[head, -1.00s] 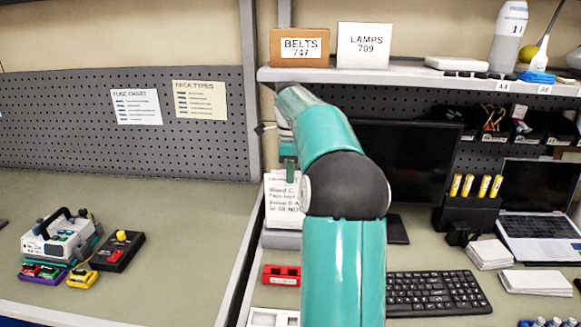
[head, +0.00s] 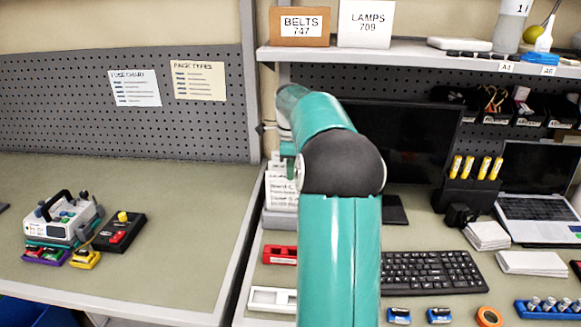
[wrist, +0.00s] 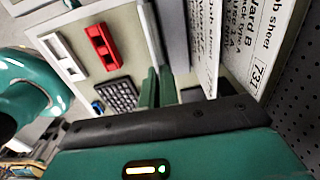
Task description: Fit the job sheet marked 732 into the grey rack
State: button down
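The grey rack (head: 278,218) stands on the right bench beside the upright, with white job sheets (head: 282,185) standing in it. My gripper (head: 288,155) is just above these sheets in the head view, mostly behind my arm. In the wrist view its two green fingers (wrist: 157,88) are close together; whether a sheet is between them is unclear. To their right, a large sheet marked 731 (wrist: 262,45) shows "Ward B", with another printed sheet (wrist: 205,40) beside it. I cannot read 732 on any sheet.
A red tray (head: 280,254) and a white tray (head: 272,299) lie in front of the rack. A monitor (head: 415,150) and keyboard (head: 435,272) are to the right. A shelf (head: 420,62) overhangs the rack. A pump (head: 65,220) stands on the left bench.

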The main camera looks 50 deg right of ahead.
jog(key=shift+f, duration=0.3)
dwell(0.6)
jog(key=c, duration=1.6)
grip_release()
jog(key=shift+r, duration=0.1)
notch_tip(320, 180, up, 14)
jog(key=shift+f, duration=0.2)
jog(key=shift+a, duration=0.1)
